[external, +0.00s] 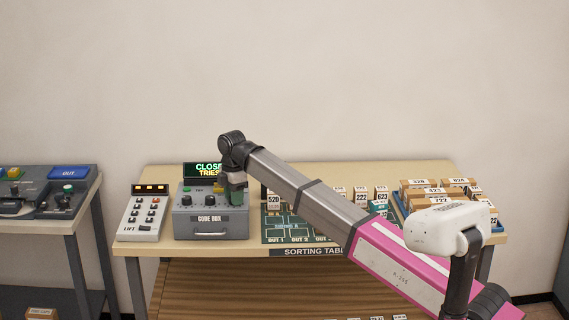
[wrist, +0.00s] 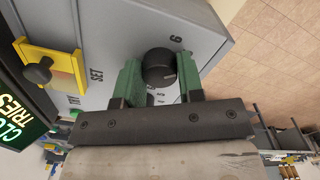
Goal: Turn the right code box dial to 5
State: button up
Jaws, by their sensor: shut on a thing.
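The grey code box (external: 211,222) stands on the table, with a drawer front marked CODE BOX. Its right dial (wrist: 159,62) is a round black knob in the wrist view. My gripper (wrist: 158,80) has its green fingers on either side of that dial, shut on it. A printed 6 shows beyond the dial; other digits are largely hidden, and I cannot tell which number the dial points at. In the external view my gripper (external: 235,195) is over the right end of the box and hides the right dial.
A yellow plate with a black knob (wrist: 40,72) is beside the SET label. The display (external: 203,170) reads CLOSED, TRIES, partly hidden. A LIFT panel (external: 148,215) stands left of the box; the sorting mat (external: 285,228) and parcels (external: 435,190) are to the right.

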jog(key=o, duration=0.9)
notch_tip(320, 180, up, 11)
jog(key=shift+f, duration=0.1)
dwell(0.3)
